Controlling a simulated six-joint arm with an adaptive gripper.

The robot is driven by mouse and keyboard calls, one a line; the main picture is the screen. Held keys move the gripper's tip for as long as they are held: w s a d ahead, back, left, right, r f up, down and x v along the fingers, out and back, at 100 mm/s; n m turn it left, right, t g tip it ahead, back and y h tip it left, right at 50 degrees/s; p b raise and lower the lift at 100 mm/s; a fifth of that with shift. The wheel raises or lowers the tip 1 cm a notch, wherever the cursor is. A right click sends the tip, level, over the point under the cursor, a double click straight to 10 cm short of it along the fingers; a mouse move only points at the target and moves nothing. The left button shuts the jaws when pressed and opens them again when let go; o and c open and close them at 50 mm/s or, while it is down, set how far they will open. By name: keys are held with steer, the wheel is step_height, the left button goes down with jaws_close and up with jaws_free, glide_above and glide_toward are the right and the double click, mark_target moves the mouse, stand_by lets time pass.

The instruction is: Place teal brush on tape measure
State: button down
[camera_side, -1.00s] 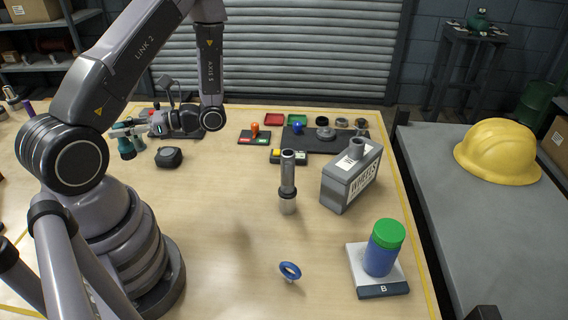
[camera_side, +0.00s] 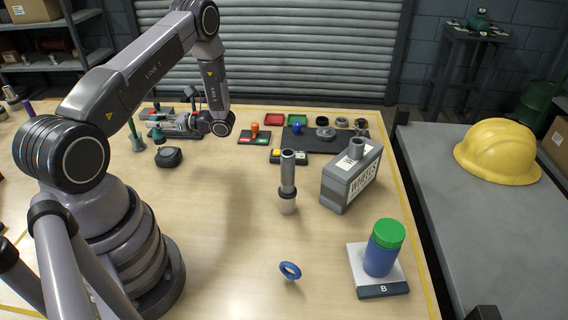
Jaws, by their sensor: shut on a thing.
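My gripper (camera_side: 162,118) is at the back left of the bench, shut on the teal brush (camera_side: 157,133). Only a small teal part of the brush shows at the fingers. The tape measure (camera_side: 169,157) is a dark, rounded block lying on the bench. The held brush appears just above and slightly left of it in the picture. A gap seems to show between them, but I cannot tell the exact distance.
A green bell-shaped tool (camera_side: 138,142) stands close left of the brush. The bench between the tape measure and the cylinder is clear.

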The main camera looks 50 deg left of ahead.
mark_target(160, 131)
steer(key=shift+w+a+f, duration=0.15)
steer(key=shift+a+f, duration=0.05)
steer(key=shift+f, duration=0.05)
steer(key=shift+w+a+f, duration=0.1)
steer(key=shift+a+f, duration=0.05)
steer(key=shift+f, duration=0.8)
steer(key=shift+w+a+f, duration=0.1)
steer(key=shift+f, duration=0.8)
steer(key=shift+f, duration=0.1)
steer(key=c, duration=0.9)
jaws_free()
